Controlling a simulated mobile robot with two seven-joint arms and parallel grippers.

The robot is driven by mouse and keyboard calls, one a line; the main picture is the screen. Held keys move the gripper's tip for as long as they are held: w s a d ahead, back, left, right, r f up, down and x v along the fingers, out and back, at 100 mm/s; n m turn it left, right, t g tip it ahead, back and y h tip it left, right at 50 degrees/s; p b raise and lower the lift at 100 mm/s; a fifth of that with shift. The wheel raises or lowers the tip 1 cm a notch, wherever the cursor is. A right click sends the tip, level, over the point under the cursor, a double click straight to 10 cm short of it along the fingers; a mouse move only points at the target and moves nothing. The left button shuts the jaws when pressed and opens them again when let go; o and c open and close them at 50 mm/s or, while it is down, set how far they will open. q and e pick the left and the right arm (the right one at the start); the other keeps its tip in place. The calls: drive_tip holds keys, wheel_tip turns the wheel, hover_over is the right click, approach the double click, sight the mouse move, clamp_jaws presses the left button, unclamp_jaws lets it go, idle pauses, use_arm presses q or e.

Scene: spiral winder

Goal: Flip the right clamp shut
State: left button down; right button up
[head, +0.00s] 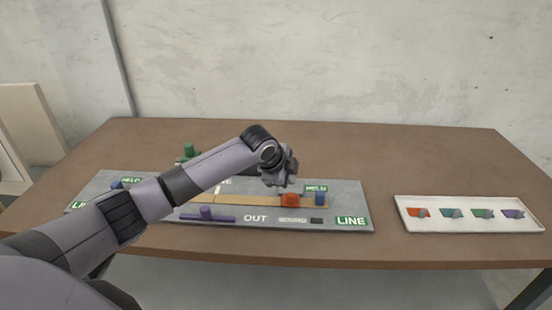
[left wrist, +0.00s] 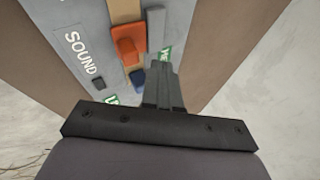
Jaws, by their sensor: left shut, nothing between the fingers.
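At the right end of the grey board (head: 355,195) an orange block (head: 290,200) sits on a tan strip. A small blue piece (head: 320,198) stands just right of it, beside a green label; I cannot tell which of these parts is the right clamp or how it stands. The left wrist view also shows the orange block (left wrist: 128,45) and the blue piece (left wrist: 137,77). My left gripper (head: 280,183) is shut and empty, above the board and close to the orange block; its shut fingers show in the left wrist view (left wrist: 158,60). My right gripper is not in view.
A purple lever (head: 207,215) lies on the board's front part, and a green knob (head: 189,152) stands behind my left arm. A white tray (head: 470,225) with several coloured pieces lies at the right. The brown table (head: 400,150) is clear behind the board and tray.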

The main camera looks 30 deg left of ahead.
use_arm(q)
wheel_tip(320, 180, up, 3)
drive_tip(key=shift+f+p, duration=0.15)
drive_tip(key=shift+p, duration=0.85)
drive_tip(key=shift+s, duration=0.15)
drive_tip(key=s+v, duration=0.1)
drive_tip(key=v, duration=0.8)
drive_tip(key=shift+s+d+f+b, duration=0.15)
drive_tip(key=shift+s+d+b, duration=0.1)
drive_tip(key=shift+b, duration=0.1)
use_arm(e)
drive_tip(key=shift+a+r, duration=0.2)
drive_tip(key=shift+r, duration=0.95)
